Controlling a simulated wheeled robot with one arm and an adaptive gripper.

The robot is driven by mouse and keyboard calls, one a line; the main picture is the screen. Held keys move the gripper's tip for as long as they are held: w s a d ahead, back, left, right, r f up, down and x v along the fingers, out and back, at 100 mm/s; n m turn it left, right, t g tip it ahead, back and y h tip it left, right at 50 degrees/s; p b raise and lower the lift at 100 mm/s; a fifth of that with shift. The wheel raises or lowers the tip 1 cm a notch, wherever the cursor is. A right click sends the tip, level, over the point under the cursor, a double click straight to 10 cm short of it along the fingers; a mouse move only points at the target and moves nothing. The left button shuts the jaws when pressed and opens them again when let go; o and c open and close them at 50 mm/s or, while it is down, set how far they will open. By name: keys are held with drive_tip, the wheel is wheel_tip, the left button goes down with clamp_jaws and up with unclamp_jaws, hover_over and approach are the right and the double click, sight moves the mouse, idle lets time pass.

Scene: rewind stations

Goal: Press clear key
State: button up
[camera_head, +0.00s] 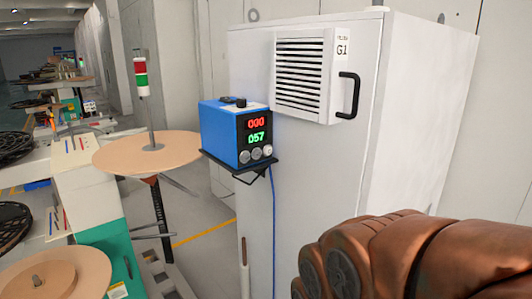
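A blue counter box (222,133) sits on a small dark bracket shelf (247,168) on the side of a white cabinet. Its dark front panel shows a red "000" above a green display that reads about "057". Below the displays is a row of three round keys: a left grey key (245,157), a middle grey key (257,153) and a paler right key (267,150). Their labels are too small to read, so I cannot tell which is the clear key. Nothing touches the keys. My gripper is out of view; only my copper-coloured arm shows at the lower right.
The white cabinet (420,110) has a louvred vent and a black handle (348,98) right of the box. A blue cable (273,225) hangs below the shelf. A tan reel disc (125,153) on a rewind station stands left of the box. Space before the keys looks clear.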

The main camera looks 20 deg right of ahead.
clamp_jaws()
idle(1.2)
